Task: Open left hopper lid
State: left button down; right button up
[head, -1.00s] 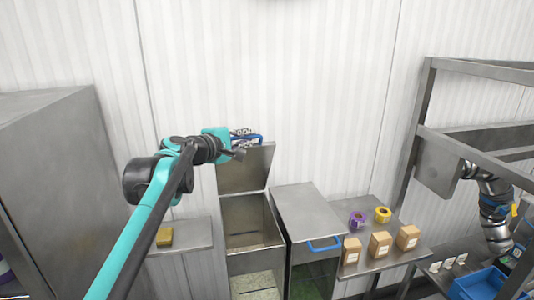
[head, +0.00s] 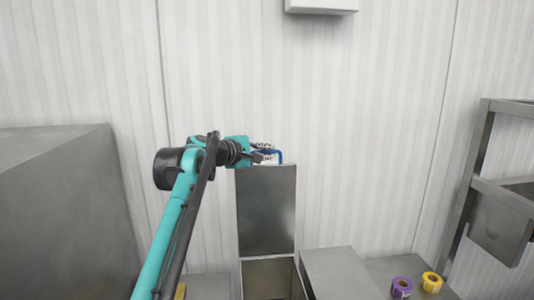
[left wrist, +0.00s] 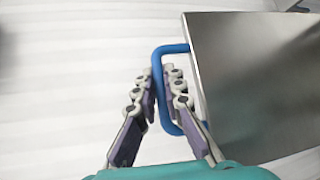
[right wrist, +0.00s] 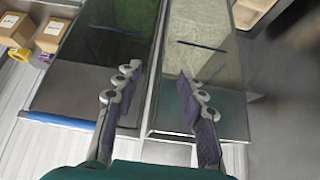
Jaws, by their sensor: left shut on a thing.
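The left hopper's steel lid (head: 266,212) stands up, about vertical, above the hopper's open top (head: 270,278) in the head view. My left gripper (head: 266,153) is at the lid's upper edge, shut on its blue handle (head: 281,155). In the left wrist view, my left gripper's fingers (left wrist: 158,82) lie on both sides of one bar of the blue handle (left wrist: 171,48), beside the lid plate (left wrist: 255,80). My right gripper (right wrist: 157,78) has its fingers apart and empty in front of the hoppers in the right wrist view; the head view does not show it.
The right hopper's lid (head: 338,272) is down; its blue handle (right wrist: 58,119) shows in the right wrist view. Purple (head: 402,287) and yellow (head: 431,281) rolls lie to its right. A metal frame (head: 480,180) stands at right and a large steel cabinet (head: 60,215) at left.

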pick_arm(q)
jog(key=shift+w+f, duration=0.1)
jog(key=shift+w, duration=0.05)
jog(key=c, duration=1.6)
grip_release()
jog(key=v, duration=1.2)
